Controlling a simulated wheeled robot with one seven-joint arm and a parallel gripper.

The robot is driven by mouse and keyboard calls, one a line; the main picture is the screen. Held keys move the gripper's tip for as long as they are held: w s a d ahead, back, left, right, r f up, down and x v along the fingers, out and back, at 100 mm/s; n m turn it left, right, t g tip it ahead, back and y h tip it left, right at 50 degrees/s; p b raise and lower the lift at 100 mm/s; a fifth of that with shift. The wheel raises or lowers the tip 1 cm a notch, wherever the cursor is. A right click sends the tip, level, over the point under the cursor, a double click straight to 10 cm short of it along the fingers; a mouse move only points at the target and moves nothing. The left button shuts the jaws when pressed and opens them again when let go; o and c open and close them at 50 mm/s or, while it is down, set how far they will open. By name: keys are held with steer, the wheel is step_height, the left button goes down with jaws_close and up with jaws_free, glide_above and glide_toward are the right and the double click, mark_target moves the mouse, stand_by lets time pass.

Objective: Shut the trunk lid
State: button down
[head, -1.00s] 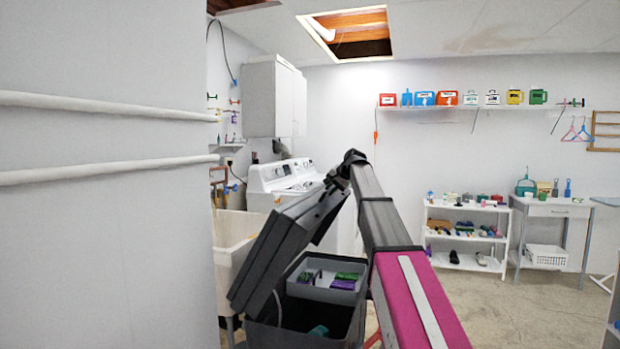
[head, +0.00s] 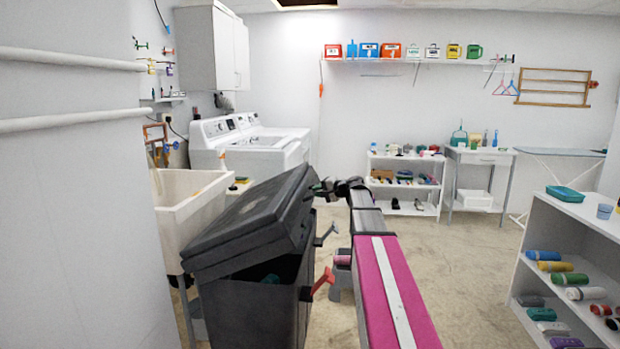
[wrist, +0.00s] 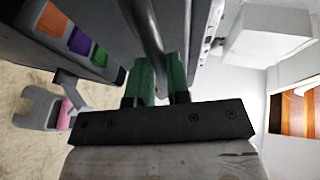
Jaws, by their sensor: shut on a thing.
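The dark grey trunk (head: 250,310) stands at lower middle in the head view. Its lid (head: 245,220) is partly open and tilted, with a dark wedge-shaped gap between it and the box. My gripper (head: 325,188) is at the lid's upper right edge, small and dark in this view. In the wrist view the green fingers of my gripper (wrist: 158,80) are shut on a grey part of the lid (wrist: 150,35). Exactly which part is held is hard to tell.
A white sink (head: 190,210) stands left of the trunk, with white washing machines (head: 250,145) behind. A wall is close at left. Low white shelves (head: 405,185) stand at the back and another shelf unit (head: 560,250) at right. The floor (head: 460,260) between is clear.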

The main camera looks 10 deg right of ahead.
steer(key=s+d+f+m+t+y, duration=0.1)
steer(key=d+f+t+y, duration=0.1)
steer(key=f, duration=2.1)
steer(key=shift+s+d+y, duration=0.15)
steer(key=shift+d+y, duration=0.25)
steer(key=shift+d, duration=0.25)
steer(key=c, duration=1.1)
jaws_free()
steer(key=shift+f, duration=0.1)
steer(key=shift+r+t, duration=0.25)
steer(key=shift+t, duration=0.05)
